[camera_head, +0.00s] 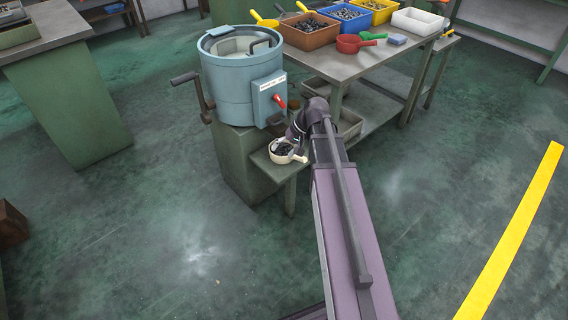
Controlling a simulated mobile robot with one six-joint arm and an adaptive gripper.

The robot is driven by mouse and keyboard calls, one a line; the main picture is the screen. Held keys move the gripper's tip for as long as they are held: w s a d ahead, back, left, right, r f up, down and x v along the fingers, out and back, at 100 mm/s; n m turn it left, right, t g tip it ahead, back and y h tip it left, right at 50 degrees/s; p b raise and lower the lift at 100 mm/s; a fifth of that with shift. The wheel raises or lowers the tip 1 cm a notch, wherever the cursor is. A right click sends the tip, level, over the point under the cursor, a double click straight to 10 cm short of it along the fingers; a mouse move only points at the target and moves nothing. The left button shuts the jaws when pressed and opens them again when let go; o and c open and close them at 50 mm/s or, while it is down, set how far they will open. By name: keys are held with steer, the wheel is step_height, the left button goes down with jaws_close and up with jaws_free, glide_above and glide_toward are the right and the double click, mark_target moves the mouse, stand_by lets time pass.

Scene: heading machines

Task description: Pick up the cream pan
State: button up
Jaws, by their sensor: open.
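The cream pan (275,155) is a small, round, light-coloured pan on a low green side shelf (277,172) below the blue drum machine. Dark pieces show inside it. My gripper (286,150) is at the pan, over its right part, with my arm reaching in from the lower right. The fingers are small and dark here and partly cover the pan's inside. I cannot tell whether they touch the pan.
The blue drum machine (228,90) with a crank (186,79) stands just behind the shelf. A workbench (345,68) at the back right holds bins, a red scoop (349,44) and a white tray (417,21). Open floor lies left and right.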

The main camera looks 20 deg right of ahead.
steer(key=w+d+f+m+t+y+b, duration=0.2)
steer(key=w+d+f+t+b, duration=0.1)
steer(key=d+f+b, duration=0.5)
steer(key=w+d+f+m+t+y+b, duration=0.2)
steer(key=d+f+b, duration=0.6)
steer(key=d+b, duration=0.6)
steer(key=shift+w+d+f+m+t+b, duration=0.3)
steer(key=shift+w+t+b, duration=0.4)
steer(key=shift+w+t, duration=0.15)
steer(key=shift+w+a+f, duration=0.1)
steer(key=shift+a, duration=0.05)
steer(key=b+x, duration=0.3)
steer(key=x, duration=0.5)
steer(key=shift+a, duration=0.2)
steer(key=shift+w+f+b, duration=0.1)
steer(key=shift+f+b, duration=0.05)
steer(key=shift+b, duration=0.15)
steer(key=shift+b+x, duration=1.15)
steer(key=shift+x, duration=1.4)
